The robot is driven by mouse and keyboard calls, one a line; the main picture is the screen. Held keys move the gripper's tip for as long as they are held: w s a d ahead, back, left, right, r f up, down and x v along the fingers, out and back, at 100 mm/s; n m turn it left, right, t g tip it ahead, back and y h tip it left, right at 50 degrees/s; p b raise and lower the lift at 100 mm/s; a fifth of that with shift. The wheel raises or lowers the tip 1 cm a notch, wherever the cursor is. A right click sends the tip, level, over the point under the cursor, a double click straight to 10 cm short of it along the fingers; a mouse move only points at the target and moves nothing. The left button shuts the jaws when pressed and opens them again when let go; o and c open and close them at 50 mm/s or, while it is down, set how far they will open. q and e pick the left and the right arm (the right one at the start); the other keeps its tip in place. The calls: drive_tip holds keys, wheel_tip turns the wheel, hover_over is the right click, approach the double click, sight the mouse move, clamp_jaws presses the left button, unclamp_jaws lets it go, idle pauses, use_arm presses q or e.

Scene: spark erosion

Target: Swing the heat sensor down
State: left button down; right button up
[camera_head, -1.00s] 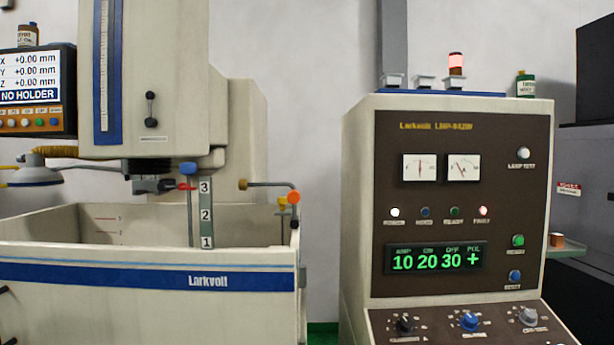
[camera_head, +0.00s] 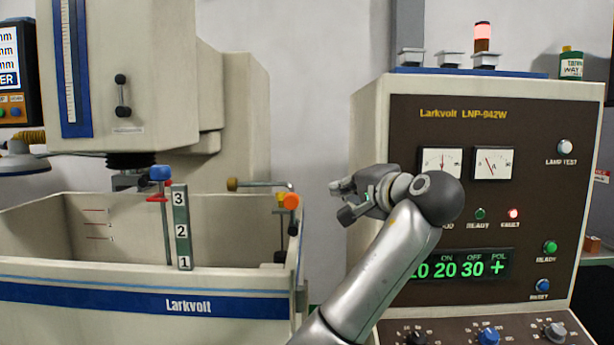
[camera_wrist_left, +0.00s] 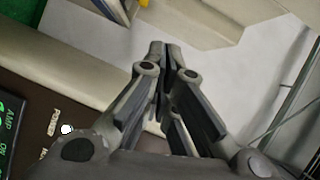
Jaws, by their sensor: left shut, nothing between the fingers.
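A bent metal rod (camera_head: 262,185) with a brass end and an orange ball (camera_head: 291,201) stands at the tank's right rear corner; it may be the heat sensor, but no label shows. Its upper part runs level, then bends toward the ball. A dark piece hangs below the ball at the tank rim. My left gripper (camera_head: 338,190) is to the right of the ball, apart from it, in front of the gap before the control cabinet. In the left wrist view its fingers (camera_wrist_left: 162,50) are together and empty. My right gripper is not in view.
The tank (camera_head: 120,285) has a blue stripe and a scale plate (camera_head: 181,228) numbered 1 to 3, beside a blue-capped rod (camera_head: 160,173). The control cabinet (camera_head: 370,130) stands close on the right, partly behind my arm. A red lamp (camera_head: 482,38) glows on top.

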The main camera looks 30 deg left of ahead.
use_arm(q)
drive_tip(key=shift+s+d+r, duration=0.1)
drive_tip(key=shift+s+r, duration=0.4)
drive_tip(key=shift+r, duration=0.15)
drive_tip(key=s+a+f+p+x, duration=0.1)
drive_tip(key=s+p+x, duration=0.1)
drive_tip(key=p+x, duration=0.6)
drive_tip(key=x, duration=0.5)
drive_tip(key=shift+s+a, duration=0.2)
drive_tip(key=shift+a, duration=0.05)
drive_tip(key=shift+s+a+r+n, duration=0.2)
drive_tip(key=shift+a+n, duration=0.1)
drive_tip(key=shift+n, duration=0.2)
